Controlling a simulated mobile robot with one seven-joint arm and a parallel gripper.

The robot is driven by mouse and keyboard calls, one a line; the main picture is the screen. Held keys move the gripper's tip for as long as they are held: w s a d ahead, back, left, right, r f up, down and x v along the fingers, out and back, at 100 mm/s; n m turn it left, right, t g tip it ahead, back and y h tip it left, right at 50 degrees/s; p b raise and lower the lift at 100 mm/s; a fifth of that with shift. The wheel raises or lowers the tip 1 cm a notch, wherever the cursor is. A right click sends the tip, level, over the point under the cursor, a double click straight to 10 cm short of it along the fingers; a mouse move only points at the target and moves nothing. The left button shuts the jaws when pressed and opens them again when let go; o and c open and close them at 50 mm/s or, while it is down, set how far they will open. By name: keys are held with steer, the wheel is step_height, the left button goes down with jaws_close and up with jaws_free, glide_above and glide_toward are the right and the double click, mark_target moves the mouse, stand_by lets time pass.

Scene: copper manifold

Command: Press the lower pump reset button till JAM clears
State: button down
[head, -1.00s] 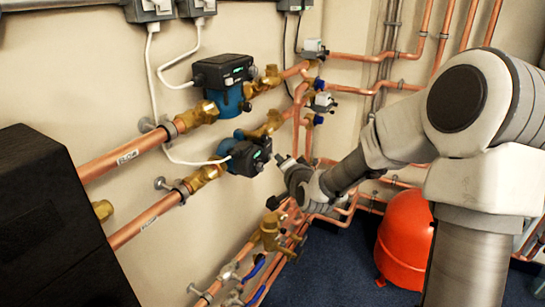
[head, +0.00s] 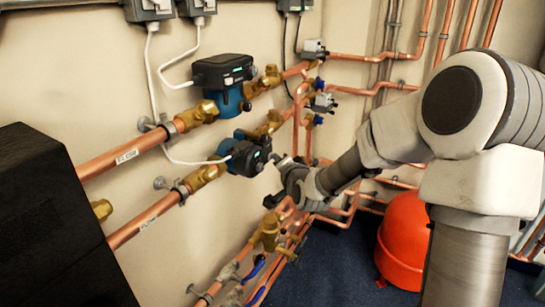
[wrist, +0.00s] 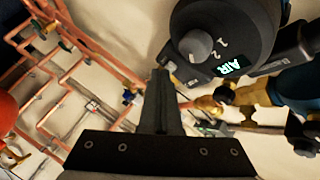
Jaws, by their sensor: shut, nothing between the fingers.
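The lower pump (head: 250,157) sits on the lower copper pipe, with a dark control head on a blue body. In the wrist view its round dark face (wrist: 222,22) fills the top, with a grey knob (wrist: 196,45), the marks 1 and 2, and a lit green display (wrist: 230,66) that seems to read AIR, not JAM. I cannot tell whether the knob is the reset button. My gripper (head: 277,160) is shut and empty, just right of the pump's front. In the wrist view its fingertips (wrist: 161,74) are left of and below the knob; contact cannot be told.
The upper pump (head: 222,82) is on the pipe above. Valves with blue levers (head: 256,267) and copper pipes lie below. A red tank (head: 405,240) stands on the floor at right; a black box (head: 55,220) is at left.

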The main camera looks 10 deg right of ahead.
steer(key=shift+s+d, duration=0.5)
steer(key=shift+d, duration=0.15)
steer(key=shift+d, duration=0.1)
steer(key=shift+s+d+p, duration=0.4)
steer(key=shift+s+d, duration=0.35)
steer(key=shift+d, duration=0.25)
steer(key=shift+s+d+p, duration=0.4)
steer(key=shift+s+d, duration=0.35)
steer(key=shift+d, duration=0.25)
